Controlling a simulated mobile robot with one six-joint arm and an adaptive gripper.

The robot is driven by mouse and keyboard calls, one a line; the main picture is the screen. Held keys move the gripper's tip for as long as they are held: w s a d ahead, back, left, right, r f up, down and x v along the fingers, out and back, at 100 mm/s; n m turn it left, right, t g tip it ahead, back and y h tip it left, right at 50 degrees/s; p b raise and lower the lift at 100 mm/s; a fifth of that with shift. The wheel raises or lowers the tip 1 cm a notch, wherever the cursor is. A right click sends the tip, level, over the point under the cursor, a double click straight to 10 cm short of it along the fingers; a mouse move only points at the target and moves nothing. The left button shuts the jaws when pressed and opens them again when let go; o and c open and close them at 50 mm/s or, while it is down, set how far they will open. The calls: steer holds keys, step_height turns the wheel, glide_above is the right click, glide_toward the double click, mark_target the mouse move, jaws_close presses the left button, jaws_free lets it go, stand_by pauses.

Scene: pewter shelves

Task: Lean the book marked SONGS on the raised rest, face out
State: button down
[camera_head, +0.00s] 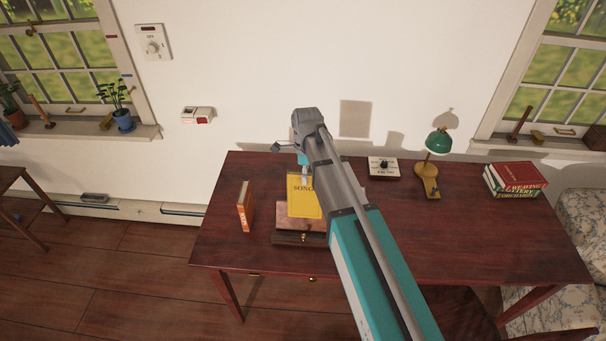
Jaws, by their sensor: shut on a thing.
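The yellow book marked SONG (303,203) shows its front cover to the camera, and its right end is hidden behind my arm. It is upright or slightly tilted, with its lower edge at the wooden raised rest (290,226) on the desk. I cannot tell whether it touches the rest. My gripper (304,178) is at the book's top edge and is shut on it. My arm hides part of the gripper and the right side of the rest.
An orange book (245,207) stands upright on the dark desk (470,235), left of the rest. A white control box (382,167), a green lamp (438,141) and a stack of books (515,179) stand toward the right. The desk's front right is clear.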

steer(key=shift+f, duration=0.25)
steer(key=shift+f+b, duration=5.95)
steer(key=shift+b, duration=0.25)
steer(key=shift+c, duration=1.8)
jaws_free()
